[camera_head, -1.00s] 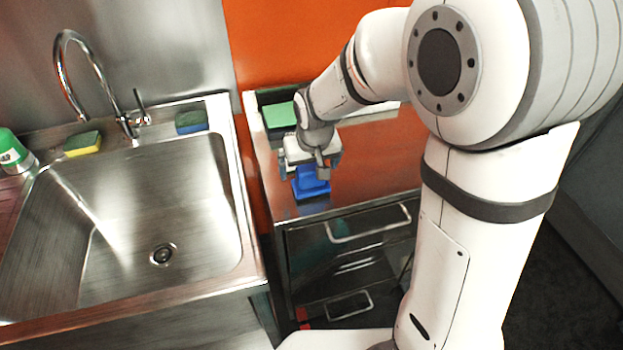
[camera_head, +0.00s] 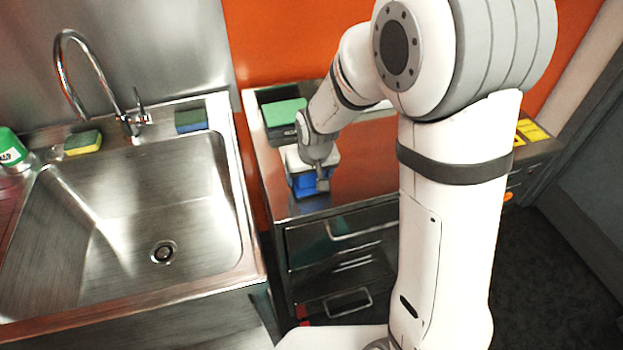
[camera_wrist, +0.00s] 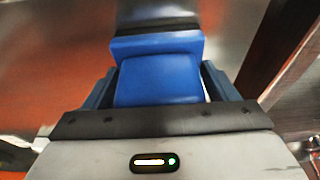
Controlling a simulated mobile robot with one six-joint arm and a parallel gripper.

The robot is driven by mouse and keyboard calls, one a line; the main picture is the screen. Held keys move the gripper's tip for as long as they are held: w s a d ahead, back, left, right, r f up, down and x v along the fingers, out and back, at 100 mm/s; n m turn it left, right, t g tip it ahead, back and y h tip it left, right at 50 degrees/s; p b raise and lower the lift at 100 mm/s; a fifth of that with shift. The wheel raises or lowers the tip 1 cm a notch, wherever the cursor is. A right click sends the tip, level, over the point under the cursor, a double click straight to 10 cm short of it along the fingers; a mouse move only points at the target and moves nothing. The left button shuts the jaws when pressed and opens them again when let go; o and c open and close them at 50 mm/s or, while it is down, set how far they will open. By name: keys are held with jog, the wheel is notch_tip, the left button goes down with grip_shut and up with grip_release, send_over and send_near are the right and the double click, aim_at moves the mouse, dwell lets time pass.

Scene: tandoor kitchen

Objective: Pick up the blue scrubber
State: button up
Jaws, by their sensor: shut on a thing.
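The blue scrubber (camera_head: 306,187) is at the left part of the metal counter (camera_head: 350,180), under my gripper (camera_head: 318,184). In the wrist view the blue scrubber (camera_wrist: 157,78) fills the space between the two fingers of my gripper (camera_wrist: 160,88), one finger on each side. My gripper is shut on it. The head view shows only part of the scrubber, since my gripper and wrist cover its top. I cannot tell whether its underside touches the counter.
A dark container with a green top (camera_head: 284,112) stands behind my gripper. The sink (camera_head: 130,200) is to the left, with a yellow-green sponge (camera_head: 83,143), a blue-green sponge (camera_head: 191,121) and a green-capped bottle (camera_head: 12,150) on its rim. The counter right of my gripper is clear.

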jog(key=c, duration=0.4)
jog(key=shift+o, duration=0.2)
jog(key=shift+r, duration=0.1)
notch_tip(320, 180, up, 10)
jog(key=shift+f, duration=0.1)
jog(key=o, duration=0.5)
jog(key=shift+c, duration=1.4)
